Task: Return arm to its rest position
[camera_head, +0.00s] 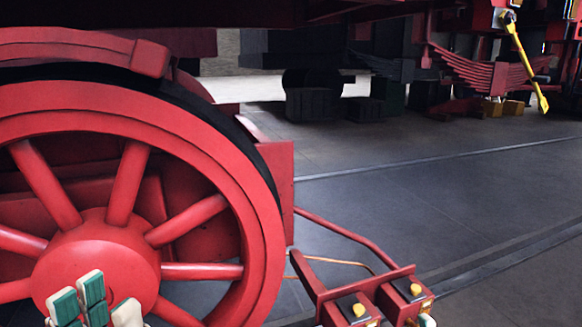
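My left gripper (97,306) is at the bottom left, in front of the red wheel's hub (97,262). Its cream fingertips with green pads point up. A gap shows between the two padded fingertips and the one on the right, with nothing held in it. The lower part of this gripper and its arm are cut off by the frame's edge. I cannot tell whether the fingertips touch the hub. At the bottom edge on the right, a small white and green piece shows below a red bracket. It is too little to tell whether it belongs to my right gripper.
The large red spoked wheel (231,142) fills the left side. A red bracket (365,281) with yellow-capped bolts stands at the lower right, joined to a red rod (345,234). A yellow lever (525,65) hangs at the upper right by a red leaf spring (475,70). The dark floor (420,185) between is clear.

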